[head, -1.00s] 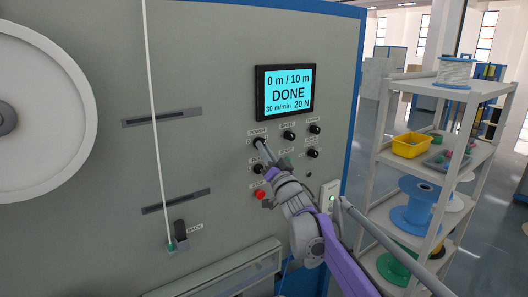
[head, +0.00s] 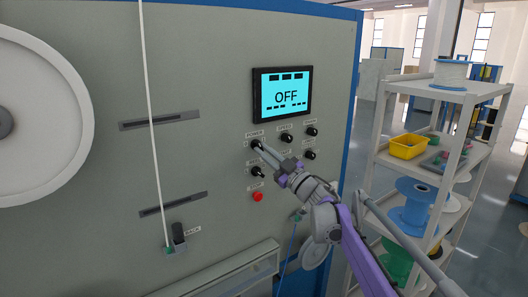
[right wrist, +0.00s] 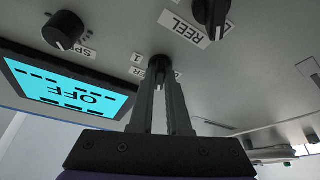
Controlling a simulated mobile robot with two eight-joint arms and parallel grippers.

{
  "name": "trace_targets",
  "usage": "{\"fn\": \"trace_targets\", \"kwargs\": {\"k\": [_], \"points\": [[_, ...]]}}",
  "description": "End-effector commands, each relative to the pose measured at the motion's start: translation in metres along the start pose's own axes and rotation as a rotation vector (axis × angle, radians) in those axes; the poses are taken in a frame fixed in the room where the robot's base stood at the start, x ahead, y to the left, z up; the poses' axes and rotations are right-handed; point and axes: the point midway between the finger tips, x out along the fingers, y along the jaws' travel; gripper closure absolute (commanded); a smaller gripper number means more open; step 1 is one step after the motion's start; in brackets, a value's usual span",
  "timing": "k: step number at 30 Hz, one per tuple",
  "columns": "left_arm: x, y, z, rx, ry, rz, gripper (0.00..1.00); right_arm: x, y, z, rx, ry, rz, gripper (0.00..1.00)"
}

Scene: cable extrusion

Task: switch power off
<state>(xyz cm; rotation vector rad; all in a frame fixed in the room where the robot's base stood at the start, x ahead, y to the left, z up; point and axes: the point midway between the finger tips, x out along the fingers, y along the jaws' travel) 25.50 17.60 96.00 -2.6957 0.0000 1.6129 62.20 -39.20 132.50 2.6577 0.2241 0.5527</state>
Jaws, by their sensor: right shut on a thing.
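The power knob (head: 255,144) sits on the grey machine panel under a POWER label, below the screen. My right gripper (head: 261,149) reaches it from the lower right and is shut on it. In the right wrist view the two fingers (right wrist: 160,80) close around the dark knob (right wrist: 158,63), which they partly hide. The screen (head: 285,95) reads OFF, and it shows upside down in the right wrist view (right wrist: 68,88). My left gripper is not in view.
Several other black knobs (head: 286,138) surround the power knob, with a red button (head: 257,197) below. A large white reel (head: 45,110) is at the left. A shelf (head: 440,95) with spools and a yellow bin (head: 408,147) stands at the right.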

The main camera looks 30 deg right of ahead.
Motion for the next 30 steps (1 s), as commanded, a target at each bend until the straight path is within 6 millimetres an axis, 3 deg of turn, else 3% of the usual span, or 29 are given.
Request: {"fn": "trace_targets", "kwargs": {"k": [13,30], "points": [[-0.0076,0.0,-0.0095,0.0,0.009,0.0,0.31,0.0013,0.0046,-0.0024,-0.266,0.002,-0.108,1.0],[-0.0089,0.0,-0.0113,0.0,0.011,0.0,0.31,0.0011,0.005,-0.0021,-0.332,0.001,-0.134,1.0]]}}
